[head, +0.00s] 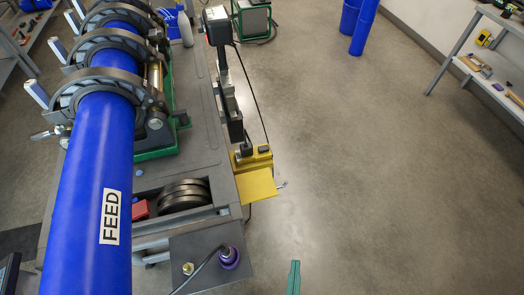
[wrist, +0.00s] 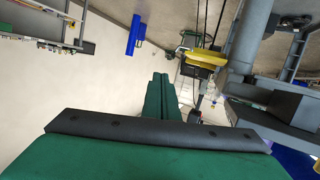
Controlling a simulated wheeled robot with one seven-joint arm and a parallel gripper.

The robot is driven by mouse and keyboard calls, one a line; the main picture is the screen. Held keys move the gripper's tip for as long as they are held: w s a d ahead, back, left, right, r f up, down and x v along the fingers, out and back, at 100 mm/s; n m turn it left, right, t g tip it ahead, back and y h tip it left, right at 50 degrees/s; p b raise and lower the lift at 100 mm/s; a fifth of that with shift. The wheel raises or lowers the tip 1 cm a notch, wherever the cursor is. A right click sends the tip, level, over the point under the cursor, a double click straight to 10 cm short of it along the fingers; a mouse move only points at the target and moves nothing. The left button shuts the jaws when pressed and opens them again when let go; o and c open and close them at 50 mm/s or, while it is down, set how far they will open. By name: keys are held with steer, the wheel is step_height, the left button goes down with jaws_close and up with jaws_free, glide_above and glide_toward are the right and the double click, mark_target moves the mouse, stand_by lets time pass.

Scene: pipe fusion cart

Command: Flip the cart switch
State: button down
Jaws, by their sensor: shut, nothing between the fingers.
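The grey cart (head: 195,75) stands at the left of the head view and carries a long blue pipe. A yellow box (head: 252,160) with small black parts on top and a flat yellow plate is on the cart's right side. A purple round fitting (head: 229,257) with a black cable sits on the cart's near-end panel (head: 205,275). I cannot tell which part is the switch. My green gripper (head: 294,275) is at the bottom edge, right of the cart and apart from it. In the wrist view my gripper (wrist: 160,80) is shut and empty; the yellow box (wrist: 207,57) shows beyond it.
The blue pipe (head: 95,190), marked FEED, runs through several ring clamps (head: 105,95). A black upright device (head: 222,75) stands on the cart's right edge. Blue pipes (head: 360,25) stand at the back; a shelf (head: 480,50) is far right. The floor right of the cart is clear.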

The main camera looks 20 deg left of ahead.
steer(key=w+n+y, duration=0.2)
steer(key=w, duration=0.9)
steer(key=w+a+r+n+g+y, duration=0.2)
steer(key=w+a+r+y, duration=0.1)
steer(key=w+a, duration=1.3)
steer(key=shift+w+r+y, duration=0.2)
steer(key=shift+w+y, duration=0.6)
steer(key=shift+w, duration=0.35)
steer(key=shift+a, duration=0.1)
glide_above(262, 157)
steer(key=shift+w+f, duration=0.1)
steer(key=shift+f, duration=3.1)
steer(key=shift+f, duration=0.1)
